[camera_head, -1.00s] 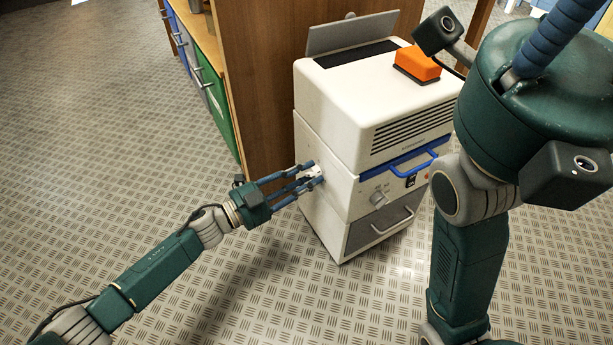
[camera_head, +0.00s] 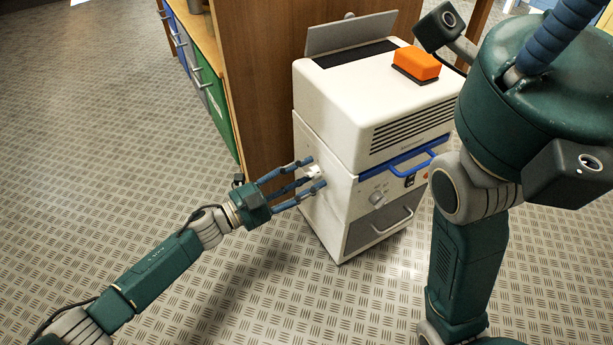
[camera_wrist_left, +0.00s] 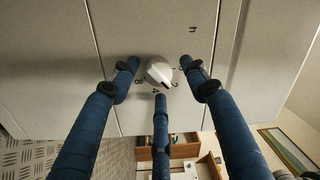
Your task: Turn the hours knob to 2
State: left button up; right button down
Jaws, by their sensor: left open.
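The hours knob (camera_head: 314,171) is a small white dial on the left side panel of the white machine (camera_head: 335,205). In the left wrist view the knob (camera_wrist_left: 158,70) shows a dark pointer tip toward the lower right. Small marks ring it, with an "h" above right; the digit at the pointer is too small to read surely. My left gripper (camera_head: 315,172) is open, its three blue fingers spread around the knob. In the left wrist view gaps show between the fingertips and the knob. My right arm shows at the right, but its gripper does not.
The machine's front has a grey knob (camera_head: 376,198), a blue handle (camera_head: 411,163) and a grey drawer (camera_head: 380,226). An orange button (camera_head: 416,63) and a raised grey flap (camera_head: 350,34) are on top. A wooden cabinet (camera_head: 262,80) stands behind. Floor at left is clear.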

pick_arm(q)
jog(key=v, duration=1.2)
